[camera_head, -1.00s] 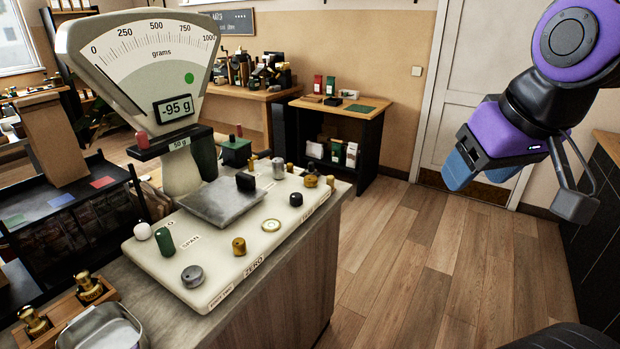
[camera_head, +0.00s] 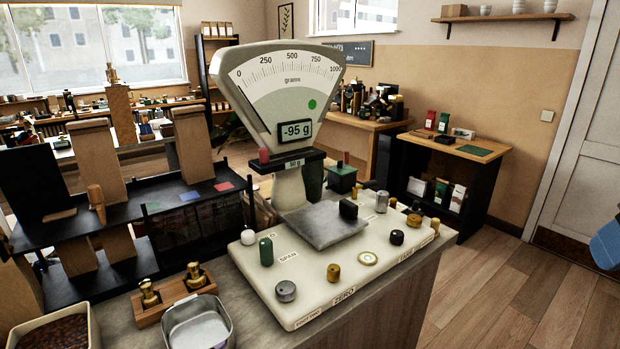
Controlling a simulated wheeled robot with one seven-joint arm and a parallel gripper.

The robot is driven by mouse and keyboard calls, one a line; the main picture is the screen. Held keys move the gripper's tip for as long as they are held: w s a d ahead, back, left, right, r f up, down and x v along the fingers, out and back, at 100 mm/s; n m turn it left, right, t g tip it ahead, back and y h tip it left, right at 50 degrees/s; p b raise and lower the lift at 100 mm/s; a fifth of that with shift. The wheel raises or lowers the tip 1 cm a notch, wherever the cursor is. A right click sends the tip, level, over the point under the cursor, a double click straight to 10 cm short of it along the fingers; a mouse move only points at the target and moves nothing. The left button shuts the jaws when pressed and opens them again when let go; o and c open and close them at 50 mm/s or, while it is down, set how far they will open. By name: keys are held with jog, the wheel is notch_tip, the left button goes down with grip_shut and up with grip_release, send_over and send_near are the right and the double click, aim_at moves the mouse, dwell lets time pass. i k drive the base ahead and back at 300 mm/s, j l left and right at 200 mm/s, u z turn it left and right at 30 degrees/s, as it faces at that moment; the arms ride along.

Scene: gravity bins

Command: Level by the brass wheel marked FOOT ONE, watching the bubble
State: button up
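A cream weighing scale (camera_head: 285,75) stands on the counter, its display reading -95 g. On its base are a brass knob (camera_head: 333,272) behind the ZERO label and a grey knob (camera_head: 286,291) near the front corner. A small foot label (camera_head: 309,321) is on the front edge, too small to read surely. More brass wheels (camera_head: 413,219) sit at the base's right end. The round level (camera_head: 368,258) lies flat on the base; its bubble is too small to make out. Only a blue piece of my gripper (camera_head: 607,243) shows at the right edge, far from the scale.
A green knob (camera_head: 266,251), white knob (camera_head: 248,236) and black knob (camera_head: 397,237) also stand on the base. A metal tin (camera_head: 197,325) stands left of the scale. Open floor lies right.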

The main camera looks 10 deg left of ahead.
aim_at(413, 220)
jog(key=i+l+z, duration=0.15)
jog(key=i, duration=0.35)
jog(key=i+l+z, duration=0.15)
jog(key=i, duration=0.35)
